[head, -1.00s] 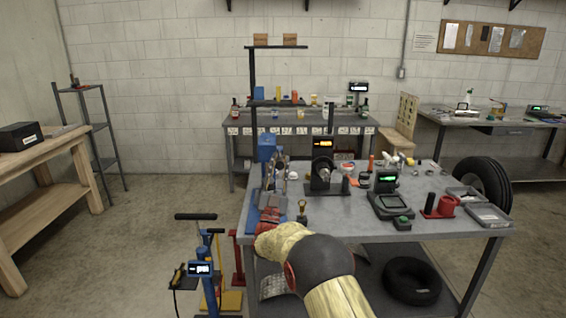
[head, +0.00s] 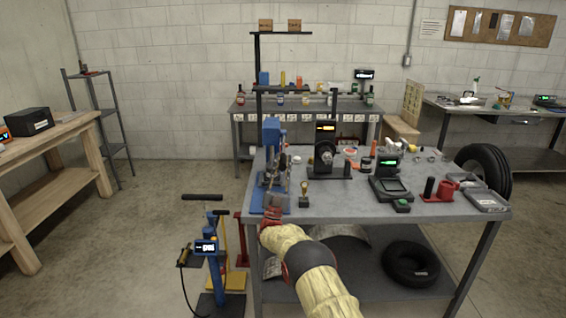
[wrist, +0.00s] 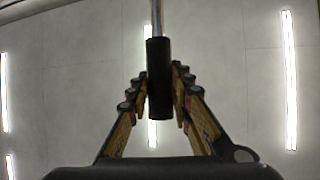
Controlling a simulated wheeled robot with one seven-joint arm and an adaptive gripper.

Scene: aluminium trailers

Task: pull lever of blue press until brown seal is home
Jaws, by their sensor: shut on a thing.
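The blue press (head: 271,135) stands at the near left corner of the grey bench, on a blue base. In the wrist view its lever (wrist: 159,85) is a bright metal rod ending in a black cylindrical grip. My gripper (wrist: 160,95) has one finger on each side of that grip and is shut on it. In the head view my gripper (head: 274,204) is at the front of the press, by the bench's front edge, and my arm covers part of that edge. I cannot make out the brown seal in either view.
A small brass-topped tool (head: 304,194) stands just right of the press. A black stand with a display (head: 326,150) and a scale (head: 389,188) sit farther right. A blue floor pump (head: 207,246) stands left of the bench.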

